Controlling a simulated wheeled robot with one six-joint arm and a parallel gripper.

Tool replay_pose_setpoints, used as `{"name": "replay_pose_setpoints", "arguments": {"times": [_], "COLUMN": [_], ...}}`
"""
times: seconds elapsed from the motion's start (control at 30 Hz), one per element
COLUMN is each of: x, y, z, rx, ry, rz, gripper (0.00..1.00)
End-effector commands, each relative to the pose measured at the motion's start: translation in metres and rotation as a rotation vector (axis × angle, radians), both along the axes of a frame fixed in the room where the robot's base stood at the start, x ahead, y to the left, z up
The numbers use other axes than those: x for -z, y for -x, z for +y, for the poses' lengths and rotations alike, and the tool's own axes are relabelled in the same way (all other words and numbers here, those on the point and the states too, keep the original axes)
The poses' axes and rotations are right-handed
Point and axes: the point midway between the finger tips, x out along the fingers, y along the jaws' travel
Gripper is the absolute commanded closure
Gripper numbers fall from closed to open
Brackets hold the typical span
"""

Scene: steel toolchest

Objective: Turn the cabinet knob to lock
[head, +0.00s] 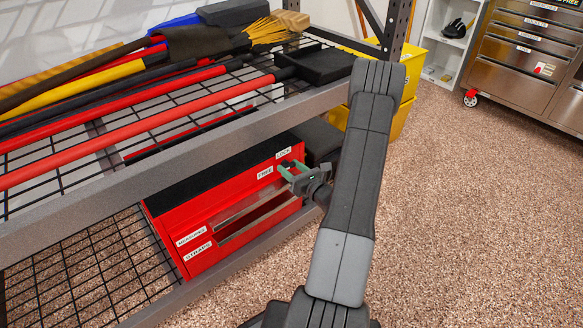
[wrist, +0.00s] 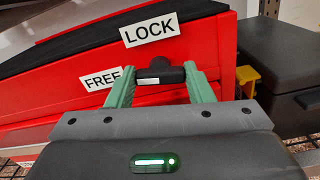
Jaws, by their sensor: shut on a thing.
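The red cabinet (head: 165,222) sits on the lower rack shelf, with a FREE label (wrist: 108,78) and a LOCK label (wrist: 149,29) on its front. In the wrist view the black knob (wrist: 160,73) lies below LOCK and to the right of FREE. Its wide part runs roughly level across the picture. My gripper (head: 291,169) has its two green fingers on either side of the knob and is shut on it. The knob's base and any pointer mark are hard to make out.
The grey shelf beam (head: 190,139) runs just above the cabinet, with long-handled tools lying on the wire shelf over it. A dark box (wrist: 290,92) stands right of the cabinet. Yellow bins (head: 408,80) stand behind. The speckled floor (head: 470,220) at right is clear.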

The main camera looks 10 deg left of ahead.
Motion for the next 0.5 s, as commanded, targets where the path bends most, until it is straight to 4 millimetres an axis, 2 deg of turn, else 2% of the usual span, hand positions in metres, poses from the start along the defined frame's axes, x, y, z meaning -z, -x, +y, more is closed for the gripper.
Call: {"name": "replay_pose_setpoints", "arguments": {"times": [0.5], "x": [-0.0019], "y": [-0.0002], "z": [-0.0004], "rx": [0.000], "ry": [-0.294], "rz": [0.378], "gripper": [0.76]}}
